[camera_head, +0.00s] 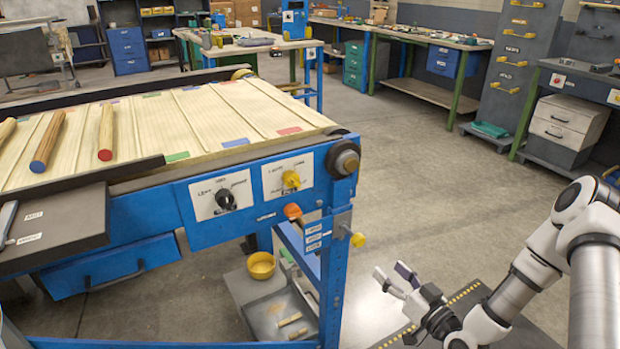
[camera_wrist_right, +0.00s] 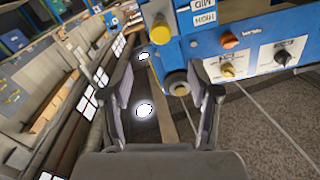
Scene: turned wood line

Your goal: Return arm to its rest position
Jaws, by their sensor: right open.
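My right gripper (camera_head: 396,283) is open and empty, held over the floor to the right of the blue workbench (camera_head: 225,215). In the right wrist view its two fingers (camera_wrist_right: 163,95) stand apart with nothing gripped between them. The bench's blue panel with its knobs lies beyond the fingers in that view. My right arm (camera_head: 525,280) comes in from the right edge of the head view. My left gripper is not in view.
Wooden rods with a blue end (camera_head: 48,141) and a red end (camera_head: 106,132) lie on the slatted bench top (camera_head: 190,115). A yellow bowl (camera_head: 261,265) sits on the lower shelf.

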